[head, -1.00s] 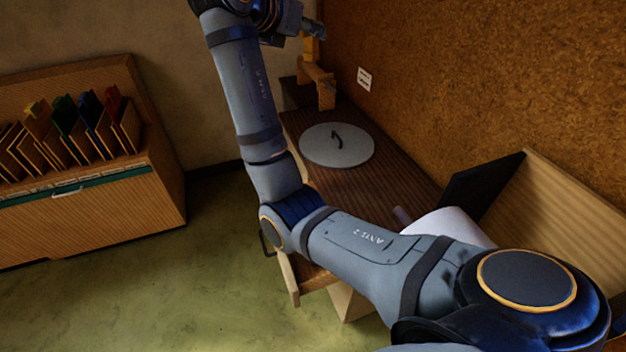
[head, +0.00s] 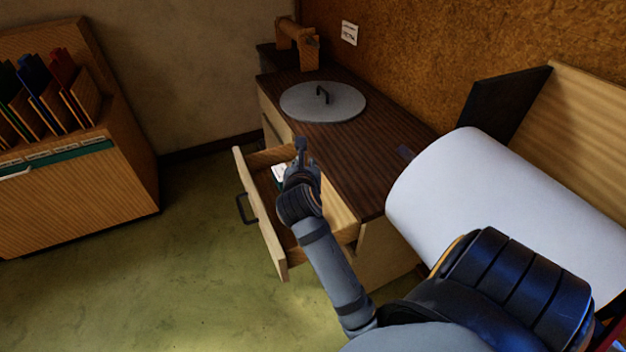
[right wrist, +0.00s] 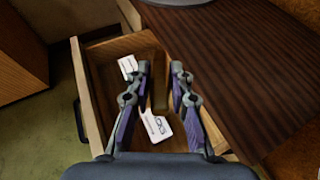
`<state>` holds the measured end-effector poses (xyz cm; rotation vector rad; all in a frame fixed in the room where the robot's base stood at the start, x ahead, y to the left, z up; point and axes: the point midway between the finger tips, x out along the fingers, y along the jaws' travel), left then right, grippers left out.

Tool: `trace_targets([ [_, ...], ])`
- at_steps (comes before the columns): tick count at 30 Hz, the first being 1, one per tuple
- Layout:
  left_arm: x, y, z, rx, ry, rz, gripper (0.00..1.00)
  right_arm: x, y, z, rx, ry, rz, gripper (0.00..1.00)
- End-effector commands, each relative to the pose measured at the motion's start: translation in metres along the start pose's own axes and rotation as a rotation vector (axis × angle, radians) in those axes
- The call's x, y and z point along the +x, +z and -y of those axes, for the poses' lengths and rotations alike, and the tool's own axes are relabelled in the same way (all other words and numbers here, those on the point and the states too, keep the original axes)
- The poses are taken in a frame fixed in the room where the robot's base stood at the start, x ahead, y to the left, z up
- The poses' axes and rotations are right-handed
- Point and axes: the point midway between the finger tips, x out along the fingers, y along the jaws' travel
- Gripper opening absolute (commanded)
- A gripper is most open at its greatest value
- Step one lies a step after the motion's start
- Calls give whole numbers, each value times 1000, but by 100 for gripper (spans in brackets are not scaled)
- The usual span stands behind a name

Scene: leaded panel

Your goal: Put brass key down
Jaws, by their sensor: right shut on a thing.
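My right gripper (head: 301,147) is over the open drawer (head: 262,220), beside the dark desk top. It also shows in the right wrist view (right wrist: 160,75), pointing down into the drawer. It is shut on a narrow brownish thing (right wrist: 159,92) between its fingers, which I take for the brass key; its shape is hard to make out. In the head view the gripper's own body hides it. White cards lie in the drawer, one at its far end (right wrist: 128,66) and one nearer (right wrist: 157,127). My left gripper is not in view.
The dark wooden desk top (head: 345,165) bears a round grey disc (head: 300,103) with a handle. A wooden rack of coloured folders (head: 50,110) is at the left. The green floor between is clear.

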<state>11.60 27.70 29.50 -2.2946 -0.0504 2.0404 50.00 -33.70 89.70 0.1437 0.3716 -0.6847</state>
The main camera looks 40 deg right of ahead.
Motion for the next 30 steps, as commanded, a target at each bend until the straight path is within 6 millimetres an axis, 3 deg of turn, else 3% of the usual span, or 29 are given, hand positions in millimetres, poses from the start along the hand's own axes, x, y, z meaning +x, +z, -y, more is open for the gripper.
trace_targets([
  [1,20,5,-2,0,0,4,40,2,-30,5,-9,17,-3,0],
  [3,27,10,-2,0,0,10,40,-2,-47,9,-16,38,-3,0],
  [6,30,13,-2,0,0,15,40,-6,-57,11,-22,54,-1,0],
  [11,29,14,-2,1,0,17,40,-5,-57,10,-24,60,2,0],
  [16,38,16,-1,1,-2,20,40,32,-60,-3,-29,59,4,0],
  [22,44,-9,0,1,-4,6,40,92,-64,-25,-26,55,1,0],
  [24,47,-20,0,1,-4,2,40,110,-80,-29,-27,55,-3,0],
  [30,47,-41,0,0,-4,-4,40,140,-95,-39,-25,56,-1,0],
])
